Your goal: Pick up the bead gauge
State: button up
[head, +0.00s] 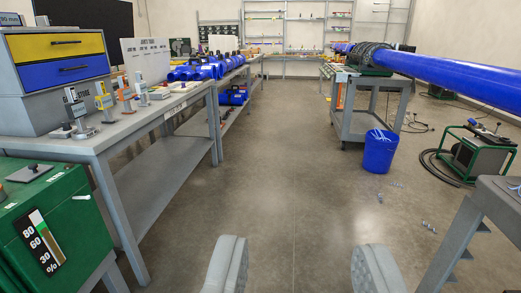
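My gripper (303,247) shows at the bottom edge as two grey padded fingers, wide apart with only floor visible between them. Several small gauge-like tools stand on the grey bench (125,130) at the left. One on a grey base has a dark top (75,108), one is yellow and grey (104,100), one is orange (124,93), and one is whitish (142,92). I cannot tell at this size which is the bead gauge. My gripper is well to the right of them and touches none.
A yellow and blue drawer cabinet (58,60) stands behind the tools. A green box (45,225) is at the lower left. A blue bucket (379,152) and a cart (368,120) under a long blue pipe (460,78) are at the right. The middle floor is clear.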

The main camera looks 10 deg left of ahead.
aim_at(141, 87)
jog(key=i+l+u, duration=0.1)
jog(key=i, duration=1.55)
jog(key=i+j+u, duration=0.1)
jog(key=i+u, duration=0.35)
jog(key=i, duration=0.15)
jog(key=i+u, duration=0.45)
jog(key=i, duration=0.15)
jog(key=i+l+u, duration=0.45)
jog(key=i+u, duration=0.3)
jog(key=i, duration=0.25)
